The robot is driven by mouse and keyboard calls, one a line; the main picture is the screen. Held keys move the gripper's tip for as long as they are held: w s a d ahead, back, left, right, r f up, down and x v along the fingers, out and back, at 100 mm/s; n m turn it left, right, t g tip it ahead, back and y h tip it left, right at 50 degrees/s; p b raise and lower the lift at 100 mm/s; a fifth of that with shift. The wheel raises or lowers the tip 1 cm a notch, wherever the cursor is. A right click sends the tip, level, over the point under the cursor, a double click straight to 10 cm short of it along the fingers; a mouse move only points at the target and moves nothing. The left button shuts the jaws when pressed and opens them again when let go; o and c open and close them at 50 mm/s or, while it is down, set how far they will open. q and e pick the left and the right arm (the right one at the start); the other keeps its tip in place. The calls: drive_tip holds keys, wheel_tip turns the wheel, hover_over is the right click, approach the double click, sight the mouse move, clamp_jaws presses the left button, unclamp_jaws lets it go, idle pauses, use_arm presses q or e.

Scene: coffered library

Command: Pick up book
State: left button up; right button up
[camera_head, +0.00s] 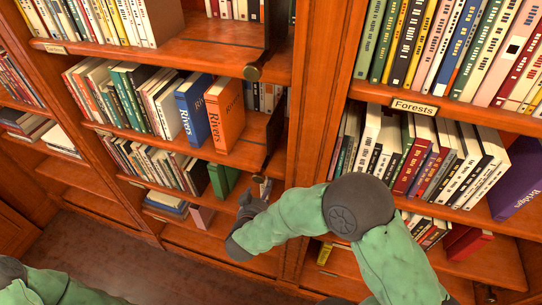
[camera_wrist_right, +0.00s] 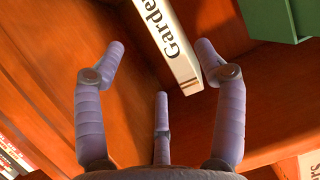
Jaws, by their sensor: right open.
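A cream book (camera_wrist_right: 170,45) with dark lettering that begins "Garde" shows in the right wrist view. Its near end lies between the spread fingers, closer to the right-hand one, and I see no finger closed on it. My right gripper (camera_wrist_right: 160,62) is open, with three grey jointed fingers apart. In the head view my right gripper (camera_head: 254,192) reaches to a lower shelf of the middle bookcase, just right of a green book (camera_head: 233,177). My forearm and hand hide part of that shelf. The left arm shows only at the lower left; its gripper is out of frame.
A blue book (camera_head: 194,110) and an orange "Rivers" book (camera_head: 225,113) stand on the shelf above. A wooden upright (camera_head: 308,130) separates the bays. A "Forests" label (camera_head: 415,107) marks the right bay, which is full of books. Bare floor (camera_head: 105,250) lies at the lower left.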

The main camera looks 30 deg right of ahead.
sight(266, 182)
drive_tip(key=b+x, duration=0.2)
drive_tip(key=x, duration=0.3)
drive_tip(key=shift+d, duration=0.15)
drive_tip(key=b+x, duration=0.2)
drive_tip(key=x, duration=0.2)
drive_tip(key=shift+w+f+b, duration=0.2)
drive_tip(key=shift+f+b, duration=0.05)
drive_tip(key=shift+b, duration=0.15)
drive_tip(key=shift+w+d+f, duration=0.1)
drive_tip(key=shift+w+d, duration=0.2)
drive_tip(key=shift+w, duration=0.05)
clamp_jaws()
